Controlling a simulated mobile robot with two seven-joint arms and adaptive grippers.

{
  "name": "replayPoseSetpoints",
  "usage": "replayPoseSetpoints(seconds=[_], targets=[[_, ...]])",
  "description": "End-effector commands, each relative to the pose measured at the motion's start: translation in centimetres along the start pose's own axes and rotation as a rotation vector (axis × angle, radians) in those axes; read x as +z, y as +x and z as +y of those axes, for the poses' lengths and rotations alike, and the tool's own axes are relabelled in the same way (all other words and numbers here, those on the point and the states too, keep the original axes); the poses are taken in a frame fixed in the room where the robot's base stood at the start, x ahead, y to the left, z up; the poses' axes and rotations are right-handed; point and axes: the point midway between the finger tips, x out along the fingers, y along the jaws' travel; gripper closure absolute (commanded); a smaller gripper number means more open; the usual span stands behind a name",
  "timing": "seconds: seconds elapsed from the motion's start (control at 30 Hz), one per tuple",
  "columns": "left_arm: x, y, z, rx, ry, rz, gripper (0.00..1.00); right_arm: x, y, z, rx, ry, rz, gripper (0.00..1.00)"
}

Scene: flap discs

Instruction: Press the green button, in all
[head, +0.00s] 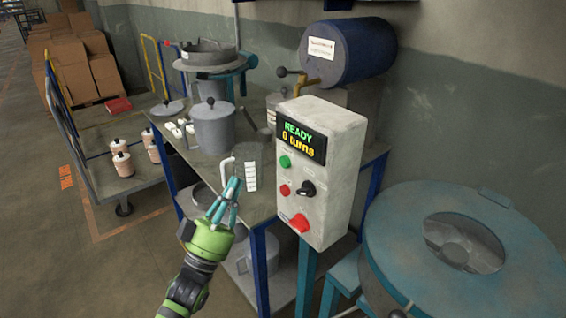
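The green button (285,161) is on the front of a grey control box (338,150), below a display reading "READY 0 turns". Below it on the same face are a small red button (285,190), a black rotary knob (306,188) and a larger red knob (300,222). My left gripper (236,182) is left of the box and lower than the green button, apart from it in the picture. My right gripper is not seen.
The workbench (262,212) behind my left gripper holds a lidded grey pot (213,128) and a sieve-like pan (205,55). A blue drum (350,50) is above the box. A large teal round machine (400,225) stands at right. A trolley is at left.

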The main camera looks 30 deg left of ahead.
Motion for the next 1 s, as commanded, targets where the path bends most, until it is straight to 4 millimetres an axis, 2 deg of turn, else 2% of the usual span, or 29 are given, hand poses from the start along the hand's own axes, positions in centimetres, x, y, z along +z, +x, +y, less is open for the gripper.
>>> replayPoseSetpoints(seconds=[0.6, 1.0], targets=[[5.0, 5.2, 2.0, -0.001, -0.001, 0.001, 1.0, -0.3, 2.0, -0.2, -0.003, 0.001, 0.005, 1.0], [5.7, 5.9, 2.4, 0.0, 0.0, -0.001, 1.0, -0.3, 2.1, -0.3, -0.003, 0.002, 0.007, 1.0]])
